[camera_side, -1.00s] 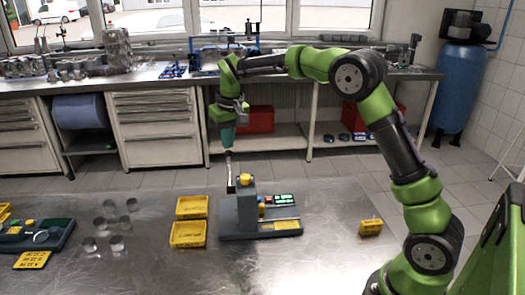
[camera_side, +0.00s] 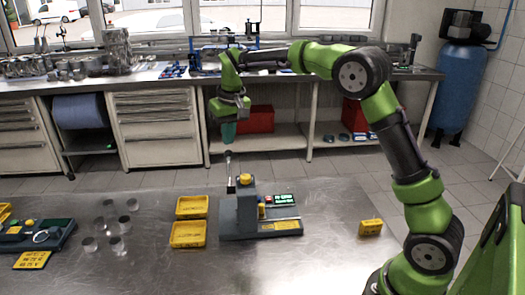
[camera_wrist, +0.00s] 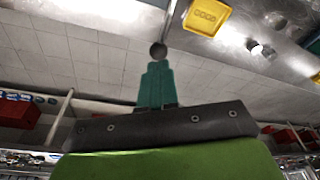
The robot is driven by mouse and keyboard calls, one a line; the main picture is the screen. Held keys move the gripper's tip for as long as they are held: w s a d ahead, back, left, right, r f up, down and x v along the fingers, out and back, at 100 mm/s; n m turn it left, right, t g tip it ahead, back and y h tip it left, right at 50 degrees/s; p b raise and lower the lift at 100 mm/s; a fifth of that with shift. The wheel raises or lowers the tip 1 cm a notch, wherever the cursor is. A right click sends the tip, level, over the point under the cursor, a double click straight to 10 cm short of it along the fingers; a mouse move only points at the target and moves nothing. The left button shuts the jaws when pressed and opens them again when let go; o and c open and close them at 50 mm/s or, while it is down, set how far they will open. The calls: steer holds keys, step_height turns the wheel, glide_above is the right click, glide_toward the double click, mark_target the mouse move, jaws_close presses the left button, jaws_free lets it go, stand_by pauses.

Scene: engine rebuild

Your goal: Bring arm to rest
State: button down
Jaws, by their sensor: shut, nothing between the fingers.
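My gripper (camera_side: 228,154) hangs from my raised green arm, pointing down above the far edge of the steel table, a little left of the grey fixture. Its teal body and narrow tip also show in the wrist view (camera_wrist: 158,50). It is shut with nothing held. The fixture (camera_side: 243,212) has a grey upright block, a yellow knob on top and a small panel with green and red marks. The tip is apart from the fixture, above and left of it in the side view.
Two yellow trays (camera_side: 188,234) sit left of the fixture. Several metal cylinders (camera_side: 109,222) stand farther left. A second device (camera_side: 38,234) is at the left edge. A small yellow box (camera_side: 371,227) is at right. The front middle of the table is clear.

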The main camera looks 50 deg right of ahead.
steer(key=s+a+r+t+y, duration=0.1)
steer(key=s+a+t, duration=0.1)
steer(key=s, duration=1.2)
steer(key=s+a+r+t+y, duration=0.1)
steer(key=s+a, duration=0.4)
steer(key=s, duration=1)
steer(key=shift+a+r+m+t, duration=0.25)
steer(key=shift+r+m+t, duration=0.15)
steer(key=shift+r+t, duration=0.45)
